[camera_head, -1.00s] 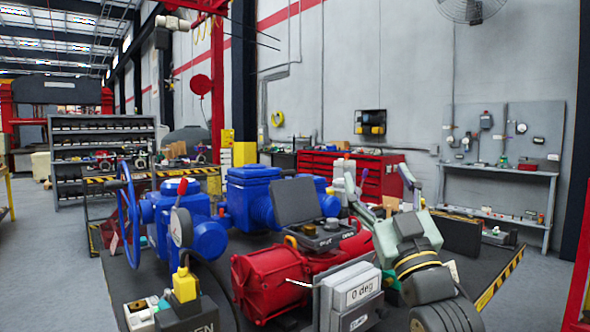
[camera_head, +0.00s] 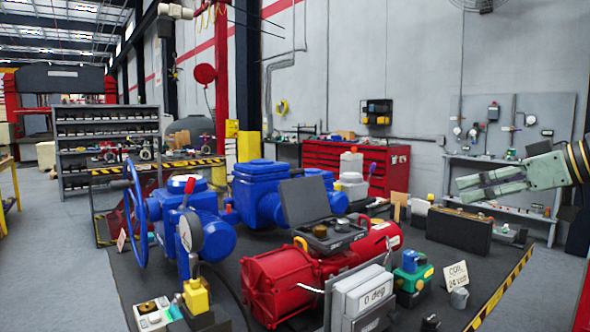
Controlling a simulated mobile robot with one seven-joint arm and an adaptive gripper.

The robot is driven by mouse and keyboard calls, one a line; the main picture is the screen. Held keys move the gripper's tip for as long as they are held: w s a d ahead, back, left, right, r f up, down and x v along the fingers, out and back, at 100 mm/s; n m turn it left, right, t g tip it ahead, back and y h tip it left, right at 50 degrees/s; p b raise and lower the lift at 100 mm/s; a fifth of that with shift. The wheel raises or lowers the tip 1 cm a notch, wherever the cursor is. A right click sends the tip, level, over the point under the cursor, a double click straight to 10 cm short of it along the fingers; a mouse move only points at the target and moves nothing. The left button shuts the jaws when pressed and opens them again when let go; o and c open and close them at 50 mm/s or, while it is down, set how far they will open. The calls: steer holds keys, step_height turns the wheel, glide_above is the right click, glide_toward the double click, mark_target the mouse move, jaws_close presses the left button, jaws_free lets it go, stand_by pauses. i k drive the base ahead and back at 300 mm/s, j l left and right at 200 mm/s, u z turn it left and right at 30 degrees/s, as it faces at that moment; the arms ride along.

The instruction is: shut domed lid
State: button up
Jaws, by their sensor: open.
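A dark grey lid (camera_head: 304,201) stands raised at the back of a small open control box (camera_head: 328,236) on top of the red actuator (camera_head: 280,284). Its facing side looks nearly flat; I cannot tell whether its other side is domed. Small round dark parts show in the open box. My gripper (camera_head: 462,190) is at the right of the head view, its pale grey-green fingers pointing left. It is open and empty, in front of the back wall shelf in the picture, well to the right of the lid and touching nothing that I can see.
Blue valve bodies (camera_head: 262,184) and a blue handwheel (camera_head: 136,213) stand left of the lid. A "0 deg" display box (camera_head: 364,296) is in front. A black case (camera_head: 459,229) and a green-and-blue device (camera_head: 412,278) lie to the right on the dark table.

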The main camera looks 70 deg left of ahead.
mark_target(304, 200)
steer(key=k+j, duration=0.1)
steer(key=j, duration=0.4)
steer(key=k+j, duration=0.1)
steer(key=j, duration=0.4)
steer(key=k+j, duration=0.1)
steer(key=j, duration=0.4)
steer(key=k+j, duration=0.1)
steer(key=j, duration=0.4)
